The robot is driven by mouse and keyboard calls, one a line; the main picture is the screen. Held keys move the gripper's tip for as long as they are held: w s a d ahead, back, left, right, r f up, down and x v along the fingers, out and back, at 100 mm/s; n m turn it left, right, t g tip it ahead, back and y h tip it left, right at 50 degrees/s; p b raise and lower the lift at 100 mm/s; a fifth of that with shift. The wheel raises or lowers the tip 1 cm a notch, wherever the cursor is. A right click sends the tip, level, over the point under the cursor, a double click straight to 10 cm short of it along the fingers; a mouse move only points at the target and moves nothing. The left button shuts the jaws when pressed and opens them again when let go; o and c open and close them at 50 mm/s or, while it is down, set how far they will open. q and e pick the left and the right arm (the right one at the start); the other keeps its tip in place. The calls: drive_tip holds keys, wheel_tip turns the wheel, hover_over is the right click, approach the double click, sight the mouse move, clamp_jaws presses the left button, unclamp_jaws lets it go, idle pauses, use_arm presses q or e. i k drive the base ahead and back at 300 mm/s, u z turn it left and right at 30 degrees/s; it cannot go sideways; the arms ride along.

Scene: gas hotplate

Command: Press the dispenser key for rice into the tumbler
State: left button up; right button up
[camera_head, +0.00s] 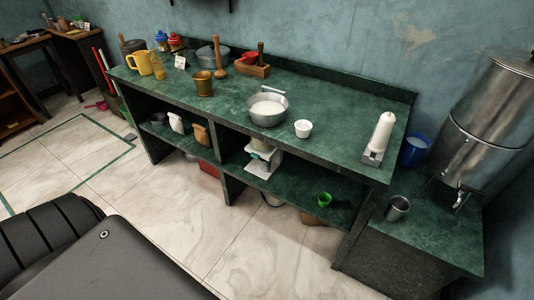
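A large metal dispenser (482,130) with a lid stands at the right edge, on a lower green counter. Its small tap or key (461,199) is low on its front; its exact shape is too small to tell. A small metal tumbler (398,209) stands upright on the same counter, to the left of the tap and apart from it. I cannot tell what is inside the tumbler. Neither of my grippers shows in the head view.
A blue cup (414,150) stands behind the tumbler. A white cylinder on a metal holder (372,158) stands at the right end of the long green counter (340,100). A metal bowl with white contents (267,108) and a white cup (303,128) are further left.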

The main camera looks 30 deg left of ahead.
sight(253, 155)
drive_tip(key=z, duration=0.05)
drive_tip(key=k, duration=0.5)
drive_tip(key=u, duration=1)
drive_tip(key=i, duration=0.9)
drive_tip(key=u, duration=0.1)
